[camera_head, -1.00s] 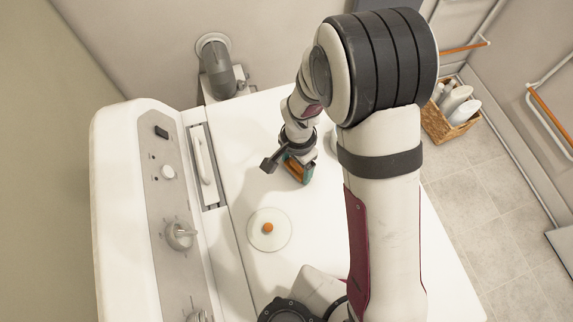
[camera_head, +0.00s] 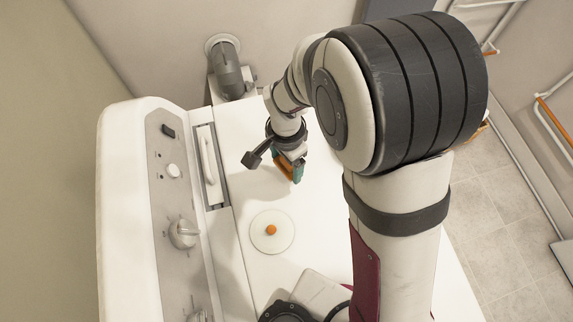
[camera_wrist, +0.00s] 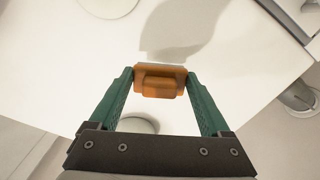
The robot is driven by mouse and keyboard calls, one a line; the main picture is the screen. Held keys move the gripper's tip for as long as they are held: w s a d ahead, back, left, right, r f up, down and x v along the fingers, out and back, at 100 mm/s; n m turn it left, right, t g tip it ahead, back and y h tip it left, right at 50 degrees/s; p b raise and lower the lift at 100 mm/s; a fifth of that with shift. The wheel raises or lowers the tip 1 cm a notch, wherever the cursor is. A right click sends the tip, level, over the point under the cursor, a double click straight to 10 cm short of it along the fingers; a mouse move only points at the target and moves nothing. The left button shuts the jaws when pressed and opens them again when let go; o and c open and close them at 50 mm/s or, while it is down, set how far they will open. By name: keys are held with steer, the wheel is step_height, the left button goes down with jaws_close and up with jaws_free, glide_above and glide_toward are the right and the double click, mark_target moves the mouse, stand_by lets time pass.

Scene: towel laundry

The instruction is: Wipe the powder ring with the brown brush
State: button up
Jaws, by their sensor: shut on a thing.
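The brown brush (camera_wrist: 160,79) is an orange-brown block held between my gripper's two green fingers (camera_wrist: 161,85) in the wrist view. In the head view my gripper (camera_head: 291,174) points down over the white machine top (camera_head: 235,180), with the brush (camera_head: 284,170) partly hidden by the fingers. A pale strip shows just beyond the brush in the wrist view; I cannot tell whether it is bristles. I cannot tell how close the brush is to the surface. I cannot make out a powder ring; my arm hides part of the top, and a shadow falls beside the gripper.
A white round disc with an orange knob (camera_head: 271,231) lies near the gripper. Another pale round thing (camera_wrist: 139,125) shows between the fingers in the wrist view. A control panel (camera_head: 170,190) borders the left, and a grey pipe (camera_head: 228,72) stands at the back.

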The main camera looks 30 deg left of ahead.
steer(key=shift+r, duration=1.35)
steer(key=shift+w, duration=0.1)
steer(key=w+d+r+n, duration=0.2)
steer(key=w+d+r, duration=0.8)
steer(key=d, duration=0.2)
steer(key=d+r+n, duration=0.2)
steer(key=d+r, duration=0.8)
steer(key=d, duration=0.3)
steer(key=shift+w+d+n, duration=0.3)
steer(key=shift+w, duration=0.05)
steer(key=shift+a, duration=0.1)
